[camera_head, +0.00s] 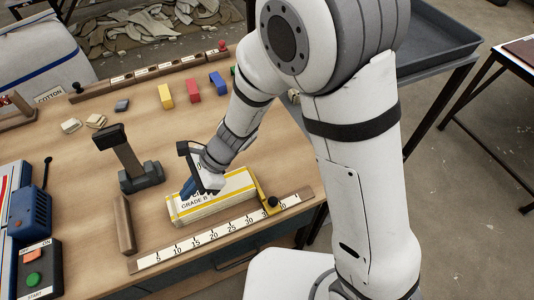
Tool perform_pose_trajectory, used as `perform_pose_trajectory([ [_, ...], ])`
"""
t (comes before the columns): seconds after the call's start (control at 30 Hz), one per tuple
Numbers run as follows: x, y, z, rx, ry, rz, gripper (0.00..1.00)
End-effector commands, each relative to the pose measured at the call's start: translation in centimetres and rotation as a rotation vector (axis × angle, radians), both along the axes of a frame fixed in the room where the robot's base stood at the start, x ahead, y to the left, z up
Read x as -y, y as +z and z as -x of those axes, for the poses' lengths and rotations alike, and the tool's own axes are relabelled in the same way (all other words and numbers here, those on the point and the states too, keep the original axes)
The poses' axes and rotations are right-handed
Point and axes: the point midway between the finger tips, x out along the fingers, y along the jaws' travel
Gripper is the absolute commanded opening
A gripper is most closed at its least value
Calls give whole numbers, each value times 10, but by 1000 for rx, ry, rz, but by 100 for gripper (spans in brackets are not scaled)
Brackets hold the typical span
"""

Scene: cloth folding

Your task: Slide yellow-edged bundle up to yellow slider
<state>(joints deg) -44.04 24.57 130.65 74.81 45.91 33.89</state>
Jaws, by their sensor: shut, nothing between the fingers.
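The yellow-edged bundle (228,199) lies on the wooden table along the front ruler. It is a pale block with yellow stripes and the print "GRADE B". The yellow slider (261,191) stands at the bundle's right end, on the ruler (210,234), near its upper numbers. A dark knob is on the slider. Whether bundle and slider touch is hard to tell. My gripper (190,187) is shut and empty, its fingers low at the bundle's left part. The arm comes down from the upper right, and the gripper hides part of the bundle's top.
A wooden strip (124,224) lies left of the bundle. A dark post on a base (141,175) stands behind it. A blue machine (29,211) and button box (36,272) are at left.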

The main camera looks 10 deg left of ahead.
Motion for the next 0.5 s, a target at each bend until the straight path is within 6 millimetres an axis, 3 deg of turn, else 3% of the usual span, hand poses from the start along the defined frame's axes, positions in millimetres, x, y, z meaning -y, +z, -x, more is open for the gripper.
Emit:
perform_pose_trajectory([
  [0.17, 6, -2, -8, -18, -27, 6, 0],
  [0.5, 64, -1, -49, -18, -42, 6, 0],
])
